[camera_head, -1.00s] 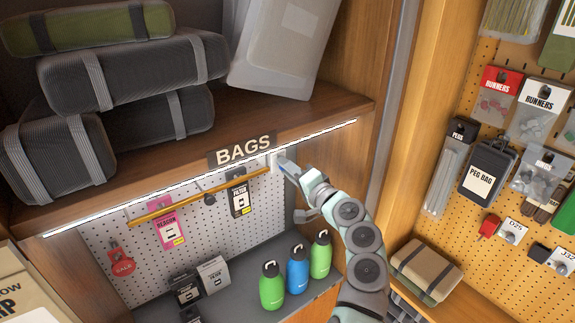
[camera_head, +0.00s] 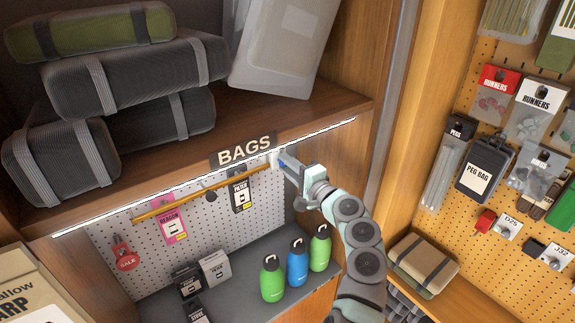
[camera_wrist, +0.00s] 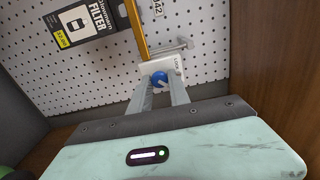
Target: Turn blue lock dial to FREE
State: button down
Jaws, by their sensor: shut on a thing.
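The blue lock dial (camera_wrist: 159,80) shows in the wrist view between the two fingertips of my gripper (camera_wrist: 158,86), which is shut on it. The dial sits on a white lock housing (camera_wrist: 178,66) at the right end of a yellow bar (camera_wrist: 137,27). The housing carries small lettering that I cannot read fully. In the head view my gripper (camera_head: 281,160) reaches the white lock housing (camera_head: 273,159) at the bar's right end, just below the BAGS sign. The fingers mostly hide the dial there. I cannot make out the dial's pointer or its setting.
The yellow bar (camera_head: 205,194) crosses in front of the white pegboard with a pink packet (camera_head: 172,227) and a FILTER packet (camera_head: 239,195). Green and blue bottles (camera_head: 297,264) stand on the grey shelf below. A wooden cabinet wall (camera_wrist: 282,95) is close on the right.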

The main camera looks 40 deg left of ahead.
jog(key=c, duration=1.3)
grip_release()
jog(key=shift+o, duration=0.2)
jog(key=b+v, duration=0.2)
jog(key=v, duration=0.8)
jog(key=shift+d, duration=0.4)
